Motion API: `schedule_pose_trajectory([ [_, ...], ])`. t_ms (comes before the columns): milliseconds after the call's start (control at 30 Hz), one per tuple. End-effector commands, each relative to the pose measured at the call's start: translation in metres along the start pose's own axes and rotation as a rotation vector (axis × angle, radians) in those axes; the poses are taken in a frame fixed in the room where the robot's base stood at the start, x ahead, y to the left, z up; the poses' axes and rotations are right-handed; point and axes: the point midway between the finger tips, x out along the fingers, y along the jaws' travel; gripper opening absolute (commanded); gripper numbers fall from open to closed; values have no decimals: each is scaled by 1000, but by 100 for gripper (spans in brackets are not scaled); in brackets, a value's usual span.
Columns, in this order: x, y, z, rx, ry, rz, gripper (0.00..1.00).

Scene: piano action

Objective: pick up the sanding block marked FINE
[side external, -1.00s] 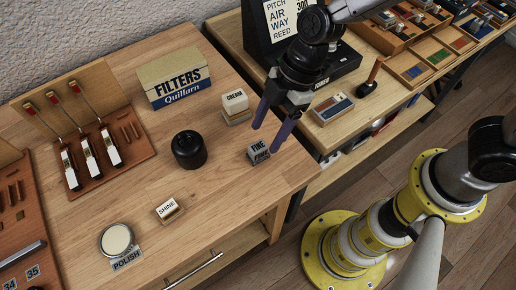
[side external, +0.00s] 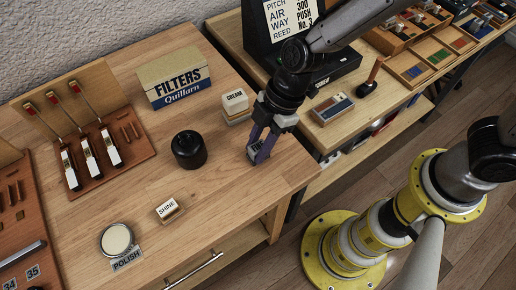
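The sanding block marked FINE (side external: 255,147) sits on the wooden bench top near its right front edge. It is a small grey block, now partly hidden by my fingers. My gripper (side external: 258,155) points down over the block, with its two purple fingers apart and one on either side of it. The block appears to rest on the bench. I cannot tell whether the fingers touch it.
A CREAM block (side external: 235,102) stands just behind, close to my gripper. A black round jar (side external: 188,150) is to the left. A SHINE block (side external: 167,209) and a POLISH tin (side external: 117,240) lie nearer the front. A FILTERS box (side external: 174,80) stands behind.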

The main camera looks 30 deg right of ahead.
Motion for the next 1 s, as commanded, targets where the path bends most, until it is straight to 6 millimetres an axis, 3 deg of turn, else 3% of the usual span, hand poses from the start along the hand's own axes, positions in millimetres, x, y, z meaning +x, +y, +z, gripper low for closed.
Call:
schedule_pose_trajectory([
  [33, 0, 0, 0, 0, 0, 0, 10],
  [100, 0, 0, 0, 0, 0, 1, 0],
  [667, -10, 1, -5, -1, 2, 3, 0],
  [867, -39, -4, -11, -2, 3, 4, 0],
  [1000, -75, -21, -6, -1, 6, 8, 0],
])
